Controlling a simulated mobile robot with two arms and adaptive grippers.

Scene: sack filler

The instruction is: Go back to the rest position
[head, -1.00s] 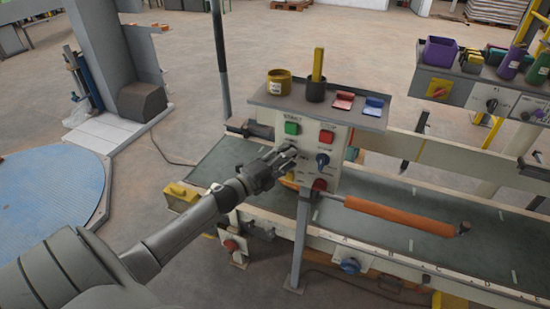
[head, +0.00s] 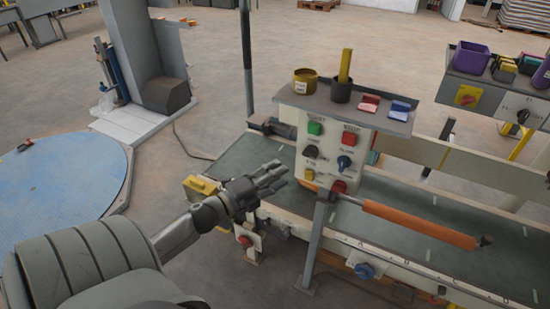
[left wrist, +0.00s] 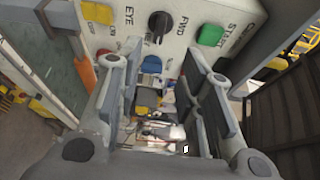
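My left gripper (head: 278,177) is in front of and to the left of the white control panel (head: 331,158), and its fingertips look apart from it. In the left wrist view its two fingers (left wrist: 165,85) stand wide apart with nothing held between them. The panel has a green button (head: 315,128), a red button (head: 350,139), a black knob (head: 310,151), a blue knob (head: 344,163) and a yellow button (head: 309,175). The green button (left wrist: 209,35) and black knob (left wrist: 160,23) also show in the left wrist view. My right gripper is not in view.
A conveyor (head: 425,217) runs behind and below the panel, with an orange bar (head: 420,224) in front. A grey shelf (head: 300,98) above the panel holds cups and small trays. A yellow box (head: 200,188) sits at the conveyor's left end. A blue round platform (head: 60,180) lies left.

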